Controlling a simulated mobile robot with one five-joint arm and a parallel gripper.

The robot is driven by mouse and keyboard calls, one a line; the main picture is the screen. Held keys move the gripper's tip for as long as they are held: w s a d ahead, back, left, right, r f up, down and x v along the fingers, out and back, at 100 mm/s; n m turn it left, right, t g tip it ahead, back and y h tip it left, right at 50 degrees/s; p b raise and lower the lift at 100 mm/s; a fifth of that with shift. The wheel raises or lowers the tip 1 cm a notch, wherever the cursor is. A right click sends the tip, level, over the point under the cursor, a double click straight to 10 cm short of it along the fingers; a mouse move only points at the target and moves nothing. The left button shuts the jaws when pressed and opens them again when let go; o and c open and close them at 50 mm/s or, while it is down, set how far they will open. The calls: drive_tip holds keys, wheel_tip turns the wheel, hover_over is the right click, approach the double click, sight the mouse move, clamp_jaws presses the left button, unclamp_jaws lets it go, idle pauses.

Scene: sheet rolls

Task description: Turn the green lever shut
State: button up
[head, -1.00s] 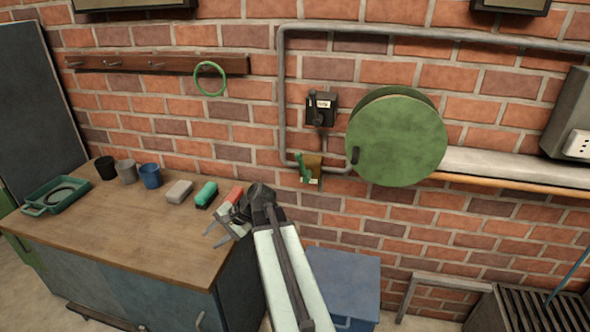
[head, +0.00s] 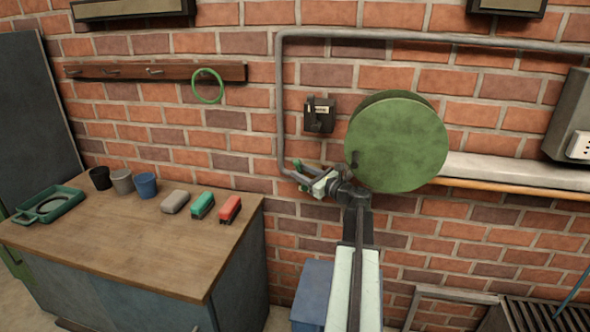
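The green lever (head: 298,164) is on the brick wall, low on the grey pipe and left of the round green disc. Only a small part of it shows, because my gripper is in front of it and hides most of its mounting plate. My gripper (head: 297,177) points left toward the wall at the lever. Its fingers overlap the lever in the head view. I cannot tell whether they touch it or how far apart they are.
A dark switch box (head: 319,115) is above the lever. The large green disc (head: 397,142) is close on the right. A workbench (head: 120,235) at left holds cups, a green tray and several small blocks. A blue box (head: 312,292) stands below.

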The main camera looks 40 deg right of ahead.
sight(298, 170)
drive_tip(key=w, duration=0.4)
drive_tip(key=shift+w, duration=0.35)
drive_tip(key=shift+c, duration=0.4)
clamp_jaws()
drive_tip(key=shift+s+f, duration=0.15)
idle(0.6)
